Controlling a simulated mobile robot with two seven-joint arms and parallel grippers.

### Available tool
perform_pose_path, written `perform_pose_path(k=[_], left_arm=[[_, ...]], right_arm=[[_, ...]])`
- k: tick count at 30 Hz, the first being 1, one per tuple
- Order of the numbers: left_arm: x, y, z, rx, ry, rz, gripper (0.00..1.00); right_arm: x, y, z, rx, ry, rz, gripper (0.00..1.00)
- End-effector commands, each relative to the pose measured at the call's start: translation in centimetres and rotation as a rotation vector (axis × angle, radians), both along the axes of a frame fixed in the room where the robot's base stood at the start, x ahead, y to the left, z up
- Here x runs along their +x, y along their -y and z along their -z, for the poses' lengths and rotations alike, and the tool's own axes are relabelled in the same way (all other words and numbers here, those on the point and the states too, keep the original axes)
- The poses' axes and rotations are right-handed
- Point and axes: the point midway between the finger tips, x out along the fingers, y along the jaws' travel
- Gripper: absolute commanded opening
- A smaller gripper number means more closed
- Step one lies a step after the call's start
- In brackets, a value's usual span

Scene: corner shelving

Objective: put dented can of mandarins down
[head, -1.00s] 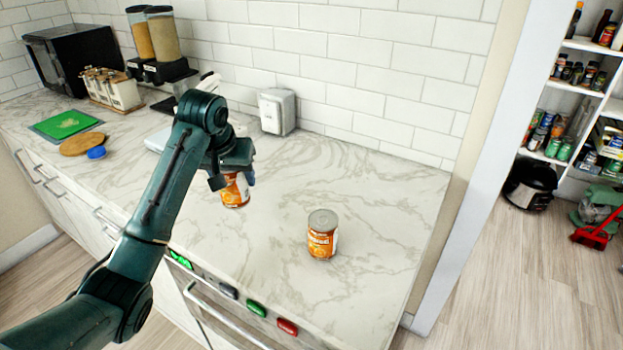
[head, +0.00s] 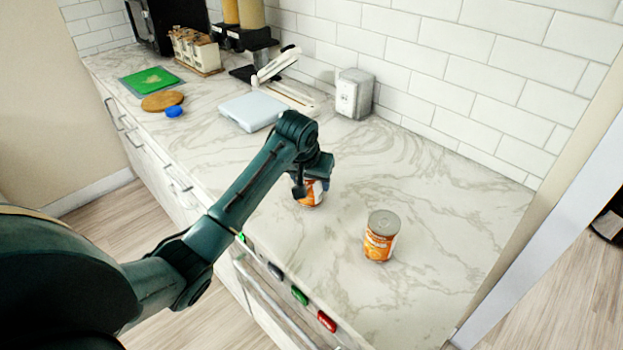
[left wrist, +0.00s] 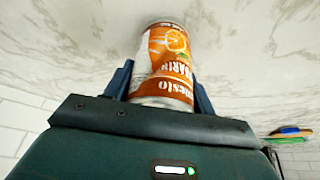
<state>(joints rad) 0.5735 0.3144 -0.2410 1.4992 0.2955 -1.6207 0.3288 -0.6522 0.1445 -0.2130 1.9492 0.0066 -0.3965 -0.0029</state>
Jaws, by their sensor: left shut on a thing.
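My left gripper (head: 312,184) is shut on an orange-labelled can of mandarins (head: 311,195) at the counter. In the left wrist view the can (left wrist: 166,66) sits between the two fingers, its orange-slice label facing the camera. The head view cannot settle whether its base touches the countertop, and the gripper hides its top. A second orange can (head: 380,238) stands upright and free on the marble counter (head: 440,215), to the right and nearer the front edge. Dents cannot be made out on either can. My right gripper is not in view.
A metal napkin dispenser (head: 354,94) stands by the tiled wall. The counter right of the second can is clear.

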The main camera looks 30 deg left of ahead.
Motion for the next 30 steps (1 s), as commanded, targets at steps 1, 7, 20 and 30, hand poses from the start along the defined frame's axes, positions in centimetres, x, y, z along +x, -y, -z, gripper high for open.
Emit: perform_pose_path(k=[1, 7, 20, 30], left_arm=[[0.06, 0.01, 0.11, -0.001, 0.003, 0.0, 0.23], [0.07, 0.01, 0.17, 0.0, 0.004, 0.0, 0.23], [0.0, 0.01, 0.53, 0.0, 0.0, 0.0, 0.77], [-0.07, 0.04, -0.2, 0.0, 0.004, 0.0, 0.77]], right_arm=[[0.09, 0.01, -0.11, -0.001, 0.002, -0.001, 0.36], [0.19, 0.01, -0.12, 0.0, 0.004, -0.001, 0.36], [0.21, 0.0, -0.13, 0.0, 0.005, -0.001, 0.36], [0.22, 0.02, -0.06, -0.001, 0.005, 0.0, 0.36]])
